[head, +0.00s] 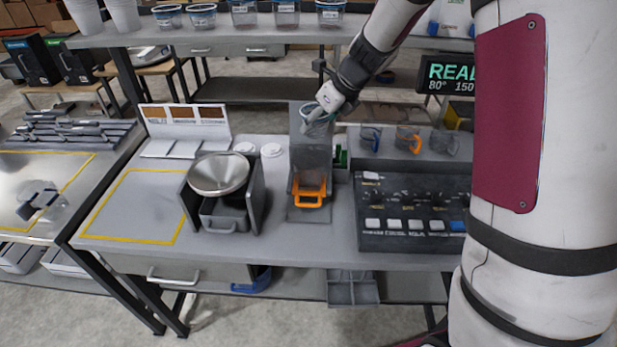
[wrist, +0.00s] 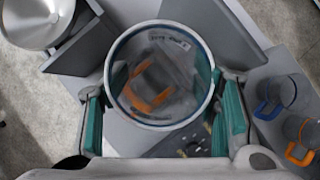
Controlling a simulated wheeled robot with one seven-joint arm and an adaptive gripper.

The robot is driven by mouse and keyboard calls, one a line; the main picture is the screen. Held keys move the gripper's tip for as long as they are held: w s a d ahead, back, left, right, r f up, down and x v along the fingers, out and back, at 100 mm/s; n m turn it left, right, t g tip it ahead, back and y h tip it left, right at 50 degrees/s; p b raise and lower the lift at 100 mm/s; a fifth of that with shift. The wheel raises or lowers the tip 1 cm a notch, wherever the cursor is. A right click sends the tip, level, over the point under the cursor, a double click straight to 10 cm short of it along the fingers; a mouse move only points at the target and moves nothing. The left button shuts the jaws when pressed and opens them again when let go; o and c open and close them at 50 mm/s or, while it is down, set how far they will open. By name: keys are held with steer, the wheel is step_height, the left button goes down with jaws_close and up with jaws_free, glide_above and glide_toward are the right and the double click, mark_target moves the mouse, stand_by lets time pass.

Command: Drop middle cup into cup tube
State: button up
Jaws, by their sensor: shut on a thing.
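My gripper (head: 322,122) is just above the top of a grey upright tower (head: 311,155), which I take to be the cup tube. In the wrist view its teal-padded fingers (wrist: 162,117) are shut on a clear round cup (wrist: 162,35) with a blue-green edge and dark writing. The cup's rim faces the wrist camera. An orange handle (head: 308,196) shows at the foot of the tower, and orange shapes show through the held cup. In the head view the gripper hides most of the cup, so I cannot tell whether its base is inside the tower.
A metal bowl (head: 218,173) on a grey stand is left of the tower. A button panel (head: 412,215) is to the right. A shelf (head: 250,38) with lidded tubs crosses the back.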

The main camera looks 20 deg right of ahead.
steer(key=shift+w+f+b, duration=0.1)
steer(key=shift+f+b, duration=0.8)
steer(key=shift+f, duration=0.9)
steer(key=o, duration=1.1)
steer(key=shift+c, duration=0.2)
steer(key=v, duration=1.2)
